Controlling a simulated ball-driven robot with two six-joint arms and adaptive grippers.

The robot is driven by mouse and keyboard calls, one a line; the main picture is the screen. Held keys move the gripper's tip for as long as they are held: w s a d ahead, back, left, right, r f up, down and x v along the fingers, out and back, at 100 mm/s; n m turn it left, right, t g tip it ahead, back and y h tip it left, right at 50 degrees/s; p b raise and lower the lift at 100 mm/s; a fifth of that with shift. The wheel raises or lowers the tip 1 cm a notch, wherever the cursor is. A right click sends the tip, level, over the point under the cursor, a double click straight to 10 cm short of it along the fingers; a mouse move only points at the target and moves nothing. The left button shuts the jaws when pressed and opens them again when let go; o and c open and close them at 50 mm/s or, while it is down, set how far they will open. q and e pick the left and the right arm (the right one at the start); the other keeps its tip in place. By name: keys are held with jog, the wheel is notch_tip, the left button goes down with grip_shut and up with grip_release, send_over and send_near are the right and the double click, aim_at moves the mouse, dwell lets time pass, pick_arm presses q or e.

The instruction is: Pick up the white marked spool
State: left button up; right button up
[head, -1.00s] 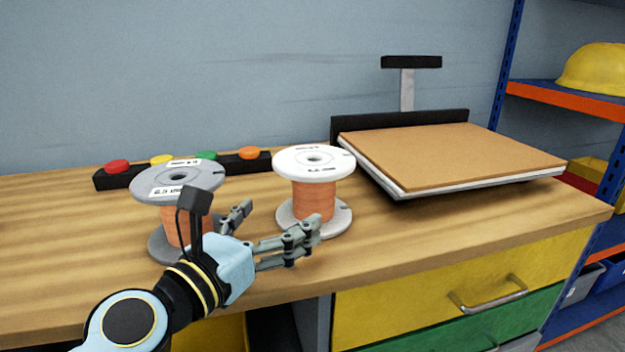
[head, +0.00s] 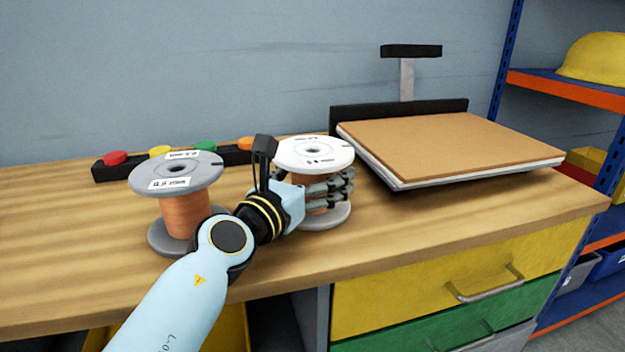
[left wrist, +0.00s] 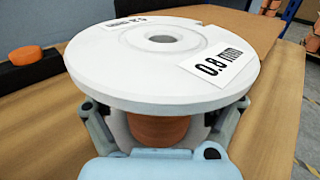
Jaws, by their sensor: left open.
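The white marked spool (head: 314,153) stands upright on the wooden bench, wound with copper wire. It fills the left wrist view (left wrist: 165,65), where its top label reads 0.8 mm. My left gripper (head: 328,189) is open, with its fingers around the copper core between the two flanges. In the left wrist view a finger shows on each side of the core, below the top flange. The fingertips are hidden there, so I cannot tell whether they touch the wire. My right gripper is not in view.
A grey spool (head: 176,172) with copper wire stands to the left. A strip of coloured buttons (head: 133,167) lies behind it. A tan-topped board (head: 450,150) stands on the right. Drawers (head: 455,285) are under the bench, and blue shelving (head: 570,95) is at far right.

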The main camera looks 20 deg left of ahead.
pick_arm(q)
jog(key=c, duration=1.8)
jog(key=shift+r, duration=0.2)
